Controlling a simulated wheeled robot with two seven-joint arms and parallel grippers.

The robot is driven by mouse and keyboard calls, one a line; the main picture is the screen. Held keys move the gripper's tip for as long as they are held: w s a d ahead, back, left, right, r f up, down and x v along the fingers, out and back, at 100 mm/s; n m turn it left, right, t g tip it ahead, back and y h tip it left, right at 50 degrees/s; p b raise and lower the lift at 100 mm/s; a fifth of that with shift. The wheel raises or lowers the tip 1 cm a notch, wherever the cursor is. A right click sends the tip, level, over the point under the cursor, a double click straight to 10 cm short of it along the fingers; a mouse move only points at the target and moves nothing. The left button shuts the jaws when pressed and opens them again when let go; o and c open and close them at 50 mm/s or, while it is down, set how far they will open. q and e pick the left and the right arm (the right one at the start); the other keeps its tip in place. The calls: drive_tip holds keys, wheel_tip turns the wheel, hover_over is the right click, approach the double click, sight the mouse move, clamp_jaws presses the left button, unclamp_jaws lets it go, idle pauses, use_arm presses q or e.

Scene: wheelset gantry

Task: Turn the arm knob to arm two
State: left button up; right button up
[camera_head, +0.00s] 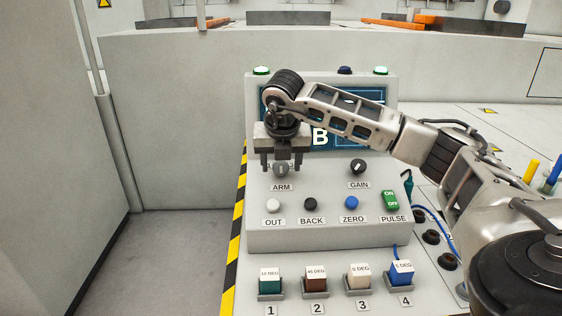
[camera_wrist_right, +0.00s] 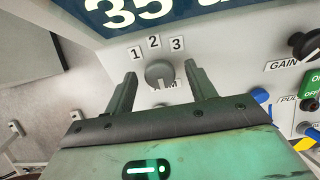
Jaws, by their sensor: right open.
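The arm knob (camera_head: 281,171) is a small grey round knob above the ARM label on the sloped grey console; the gripper partly covers it in the head view. In the right wrist view the arm knob (camera_wrist_right: 159,73) shows between the fingertips, with the marks 1, 2 and 3 in an arc above it, the 2 (camera_wrist_right: 154,41) in the middle. A pale line shows on its lower part; which mark it selects I cannot tell. My right gripper (camera_head: 281,163) is open, one finger on each side of the knob, with gaps to both. My left gripper is out of view.
The gain knob (camera_head: 358,167) is to the right. Below are the OUT (camera_head: 273,205), BACK (camera_head: 310,204) and ZERO (camera_head: 351,203) buttons and the green PULSE switch (camera_head: 390,201). Several labelled blocks stand in front. The screen (camera_head: 374,133) behind is partly hidden by my arm.

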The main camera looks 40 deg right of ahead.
drive_tip(key=c, duration=1)
